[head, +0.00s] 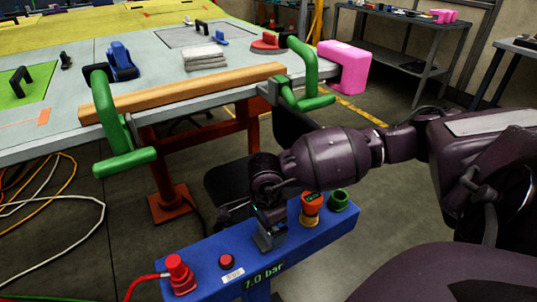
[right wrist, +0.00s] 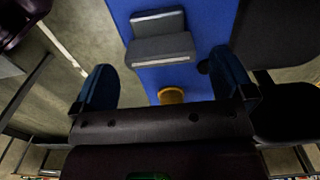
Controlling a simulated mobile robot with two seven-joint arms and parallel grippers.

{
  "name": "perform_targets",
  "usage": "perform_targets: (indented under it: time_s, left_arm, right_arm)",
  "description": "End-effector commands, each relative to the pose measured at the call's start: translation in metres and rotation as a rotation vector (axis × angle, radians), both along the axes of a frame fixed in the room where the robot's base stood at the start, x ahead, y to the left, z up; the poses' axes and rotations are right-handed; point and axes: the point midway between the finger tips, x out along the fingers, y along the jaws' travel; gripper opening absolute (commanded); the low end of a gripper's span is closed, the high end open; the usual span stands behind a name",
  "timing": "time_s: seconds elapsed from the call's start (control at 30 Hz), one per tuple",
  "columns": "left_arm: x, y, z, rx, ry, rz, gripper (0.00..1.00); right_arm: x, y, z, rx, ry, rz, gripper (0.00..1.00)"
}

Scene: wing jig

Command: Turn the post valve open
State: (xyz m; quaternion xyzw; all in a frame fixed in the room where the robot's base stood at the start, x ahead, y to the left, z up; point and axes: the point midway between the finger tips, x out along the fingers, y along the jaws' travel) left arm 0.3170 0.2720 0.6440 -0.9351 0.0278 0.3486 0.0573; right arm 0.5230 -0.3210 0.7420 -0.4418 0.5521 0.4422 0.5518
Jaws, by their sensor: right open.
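Which part is the post valve is not labelled. My right gripper (head: 268,222) is over the panel's middle, left of the orange knob. In the right wrist view its blue fingers (right wrist: 163,75) are spread and empty. Beyond them is a grey block (right wrist: 160,40); a yellow round part (right wrist: 171,95) shows between them, partly hidden. My left gripper is out of view.
A table (head: 150,112) with a wooden bar (head: 190,92) and green clamps (head: 117,130) stands behind the panel. A pink block (head: 343,66) is at its right corner. Cables (head: 60,190) lie on the floor at left. Open floor is at right.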

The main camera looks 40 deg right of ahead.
Motion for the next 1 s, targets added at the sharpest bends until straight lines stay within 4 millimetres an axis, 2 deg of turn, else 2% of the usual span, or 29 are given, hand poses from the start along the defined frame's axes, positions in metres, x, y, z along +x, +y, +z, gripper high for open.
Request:
perform_targets:
  time_s: [0.03, 0.1, 0.4, 1.0]
  left_arm:
    - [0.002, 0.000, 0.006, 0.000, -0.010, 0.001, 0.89]
    - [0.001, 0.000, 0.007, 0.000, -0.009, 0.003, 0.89]
    - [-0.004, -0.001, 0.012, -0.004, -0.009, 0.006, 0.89]
    - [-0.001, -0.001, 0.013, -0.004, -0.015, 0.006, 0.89]
  right_arm:
    - [0.002, 0.000, 0.017, -0.001, -0.011, 0.001, 1.00]
    - [0.002, 0.000, 0.030, -0.001, -0.011, 0.001, 1.00]
    - [0.000, 0.000, 0.067, -0.001, -0.005, 0.001, 1.00]
    - [0.000, 0.000, 0.072, 0.000, 0.000, 0.001, 1.00]
